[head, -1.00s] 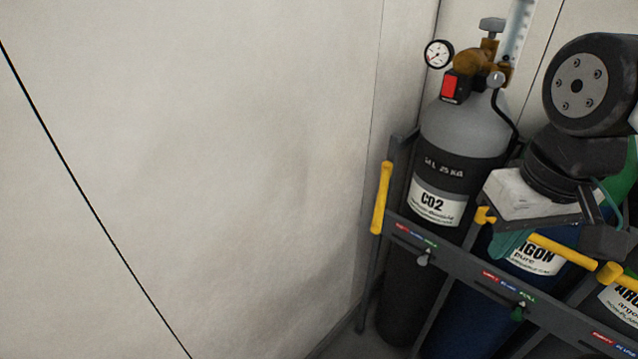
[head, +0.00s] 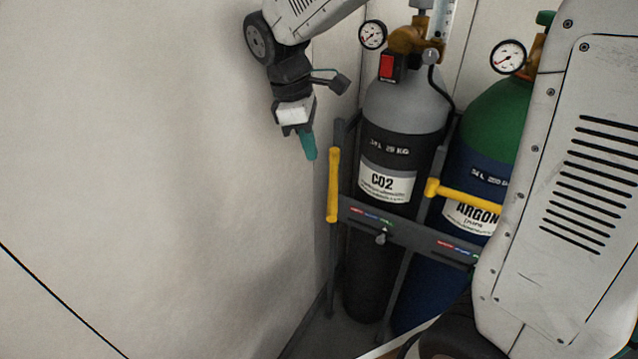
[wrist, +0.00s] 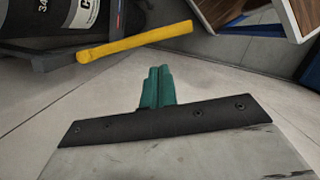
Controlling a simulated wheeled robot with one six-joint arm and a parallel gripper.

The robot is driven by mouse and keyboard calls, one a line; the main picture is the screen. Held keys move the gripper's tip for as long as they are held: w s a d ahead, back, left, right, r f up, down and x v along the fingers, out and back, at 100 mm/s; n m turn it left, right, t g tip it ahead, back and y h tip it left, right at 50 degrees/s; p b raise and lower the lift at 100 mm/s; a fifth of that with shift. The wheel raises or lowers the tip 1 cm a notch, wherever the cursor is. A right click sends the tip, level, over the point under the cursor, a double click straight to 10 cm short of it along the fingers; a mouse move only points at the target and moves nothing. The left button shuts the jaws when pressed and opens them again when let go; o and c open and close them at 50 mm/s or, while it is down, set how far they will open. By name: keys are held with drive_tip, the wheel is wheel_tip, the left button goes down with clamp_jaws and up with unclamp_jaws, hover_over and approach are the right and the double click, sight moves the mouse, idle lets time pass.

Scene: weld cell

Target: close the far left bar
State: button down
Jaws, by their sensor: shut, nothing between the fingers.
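The far left bar (head: 333,185) is yellow and stands upright at the left end of the rack, beside the grey and black CO2 cylinder (head: 385,175). It does not cross the front of that cylinder. My gripper (head: 308,147) has teal fingers, shut and empty, pointing down just left of the bar's upper end in the head view. In the wrist view the bar (wrist: 135,42) lies slanted beyond my fingertips (wrist: 157,73), with a visible gap in the picture. Part of the CO2 cylinder (wrist: 50,22) shows behind it.
A second yellow bar (head: 468,194) crosses the front of the blue and green argon cylinder (head: 497,125). The dark rack rail (head: 405,233) runs below. A pale wall (head: 130,170) stands close on the left. My arm hides the right of the rack.

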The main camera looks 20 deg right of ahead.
sight(333, 183)
drive_tip(key=w+x, duration=0.1)
drive_tip(key=x, duration=0.9)
drive_tip(key=shift+s+f, duration=0.15)
drive_tip(key=shift+s, duration=0.1)
drive_tip(key=shift+s, duration=0.1)
